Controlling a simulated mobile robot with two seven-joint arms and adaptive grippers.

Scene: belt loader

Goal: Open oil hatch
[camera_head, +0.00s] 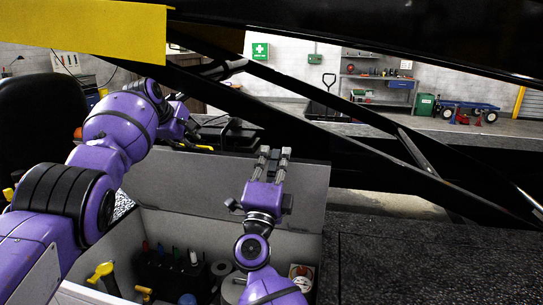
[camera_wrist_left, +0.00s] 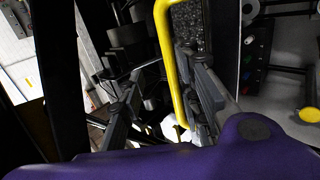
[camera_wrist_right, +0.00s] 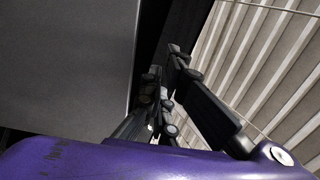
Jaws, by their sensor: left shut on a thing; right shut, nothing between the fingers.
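My left gripper (camera_head: 192,132) is at the end of the purple arm reaching in from the left, beside the black machine frame. In the left wrist view, its fingers (camera_wrist_left: 160,110) are around a yellow bar (camera_wrist_left: 166,60), and it is shut on this bar. A small yellow piece (camera_head: 203,148) shows near it in the head view. My right gripper (camera_head: 272,158) points upward in front of a grey panel (camera_head: 220,180). It is shut and empty; its fingers (camera_wrist_right: 165,95) also show in the right wrist view. I cannot clearly make out the oil hatch itself.
A light box (camera_head: 170,222) in front holds tools, bottles and rolls. Black diagonal beams (camera_head: 340,110) cross overhead, and a yellow beam (camera_head: 85,30) is at upper left. A dark speckled surface (camera_head: 430,255) at right is clear. Shelves and a blue cart (camera_head: 467,106) stand far back.

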